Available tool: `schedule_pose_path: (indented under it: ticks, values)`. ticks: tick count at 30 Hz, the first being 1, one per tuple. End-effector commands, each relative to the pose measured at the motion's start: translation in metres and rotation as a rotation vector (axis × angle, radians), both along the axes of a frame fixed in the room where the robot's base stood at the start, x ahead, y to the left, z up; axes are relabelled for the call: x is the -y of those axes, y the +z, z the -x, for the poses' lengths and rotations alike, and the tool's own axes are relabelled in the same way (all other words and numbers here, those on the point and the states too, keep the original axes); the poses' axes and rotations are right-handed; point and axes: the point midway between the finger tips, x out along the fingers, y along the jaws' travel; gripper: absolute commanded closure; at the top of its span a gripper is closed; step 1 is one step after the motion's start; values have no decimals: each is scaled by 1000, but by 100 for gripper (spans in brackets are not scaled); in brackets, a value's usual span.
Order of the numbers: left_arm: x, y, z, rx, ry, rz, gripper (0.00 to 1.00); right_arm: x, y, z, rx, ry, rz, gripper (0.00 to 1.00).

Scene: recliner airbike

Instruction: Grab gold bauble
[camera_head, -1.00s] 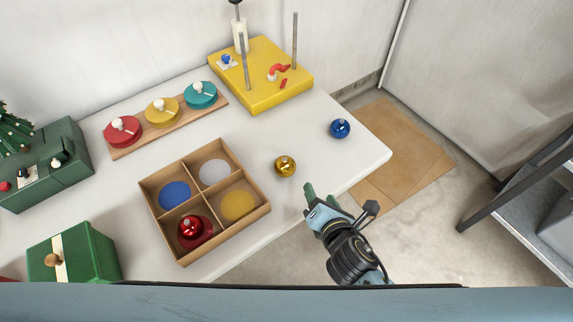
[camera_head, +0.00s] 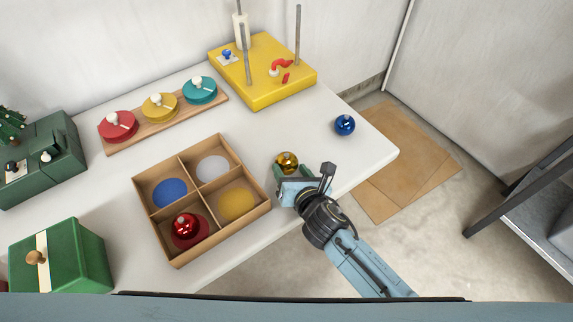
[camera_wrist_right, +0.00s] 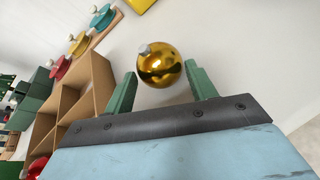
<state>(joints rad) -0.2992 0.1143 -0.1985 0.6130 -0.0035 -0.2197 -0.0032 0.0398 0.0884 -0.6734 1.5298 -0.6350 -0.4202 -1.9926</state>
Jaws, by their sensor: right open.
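The gold bauble (camera_head: 287,162) lies on the white table, right of the divided box. It also shows in the right wrist view (camera_wrist_right: 160,66), with its pale cap at the upper left. My right gripper (camera_head: 293,172) is open, its two green fingers on either side of the bauble's near part. In the right wrist view the right gripper (camera_wrist_right: 162,88) has a gap between each finger and the bauble. In the head view the gripper hides part of the bauble's near side. My left gripper is not in view.
The cardboard box (camera_head: 225,230) has a red bauble (camera_head: 186,226) in its near-left compartment. A blue bauble (camera_head: 345,125) lies to the right near the table edge. A yellow block with rods (camera_head: 262,85) stands behind. The table around the gold bauble is clear.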

Motion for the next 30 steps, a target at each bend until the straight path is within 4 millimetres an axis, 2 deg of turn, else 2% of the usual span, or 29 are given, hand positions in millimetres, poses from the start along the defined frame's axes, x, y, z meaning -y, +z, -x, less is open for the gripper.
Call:
schedule_pose_path:
  ticks: [2, 6, 17, 24, 30]
  values:
    - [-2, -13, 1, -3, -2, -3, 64, -5, -3, -16, 6, 0, -2, 44]
    - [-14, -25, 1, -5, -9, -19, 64, -9, -9, -28, 1, -2, -1, 44]
    - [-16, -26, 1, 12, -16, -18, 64, -12, -10, -34, 1, -1, -1, 44]
    - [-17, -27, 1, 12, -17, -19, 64, -12, -11, -34, 1, -1, -1, 71]
    - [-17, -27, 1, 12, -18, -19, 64, -12, -11, -34, -1, -1, 0, 71]
